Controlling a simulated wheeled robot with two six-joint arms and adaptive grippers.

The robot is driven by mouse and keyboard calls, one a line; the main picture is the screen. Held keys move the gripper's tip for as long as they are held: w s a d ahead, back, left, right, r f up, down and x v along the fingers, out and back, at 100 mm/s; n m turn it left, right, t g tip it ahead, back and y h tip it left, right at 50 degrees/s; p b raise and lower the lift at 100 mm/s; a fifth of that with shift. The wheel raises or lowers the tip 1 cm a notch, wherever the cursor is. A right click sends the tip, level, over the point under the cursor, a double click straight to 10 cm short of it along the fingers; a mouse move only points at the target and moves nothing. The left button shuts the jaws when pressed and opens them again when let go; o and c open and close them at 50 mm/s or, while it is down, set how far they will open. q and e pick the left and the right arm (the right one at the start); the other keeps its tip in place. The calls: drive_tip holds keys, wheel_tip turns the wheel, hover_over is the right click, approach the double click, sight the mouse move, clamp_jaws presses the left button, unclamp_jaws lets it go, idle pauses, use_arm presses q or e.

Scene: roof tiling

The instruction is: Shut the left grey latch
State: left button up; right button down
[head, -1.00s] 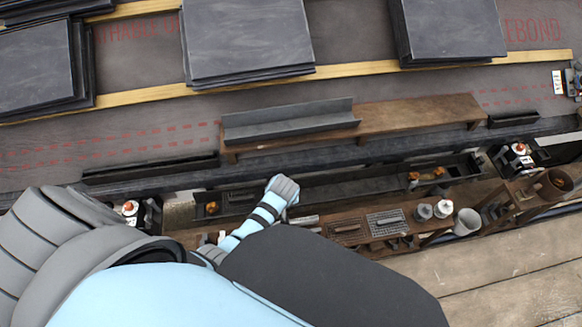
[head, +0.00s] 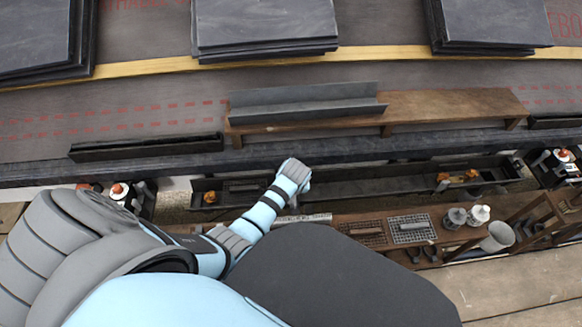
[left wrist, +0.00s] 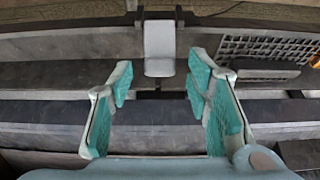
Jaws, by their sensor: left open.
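A light grey tab (left wrist: 159,48), which looks like the latch, shows in the left wrist view at the top centre. It lies ahead of and between the open fingers of my left gripper (left wrist: 160,76), with clear gaps on both sides. The gripper holds nothing. In the head view my left arm reaches over the dark trough below the roof edge; its fingers and the latch cannot be made out there. My right gripper is out of view.
A grey angled channel (head: 305,101) lies on a brown plank (head: 450,103). Slate stacks (head: 265,25) sit above. A long dark trough (head: 380,184), grids (head: 411,228) and cups (head: 498,237) lie along the lower ledge. A dark perforated grid (left wrist: 265,48) is beside the tab.

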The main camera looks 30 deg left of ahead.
use_arm(q)
drive_tip(key=shift+w, duration=0.1)
drive_tip(key=shift+c, duration=0.4)
clamp_jaws()
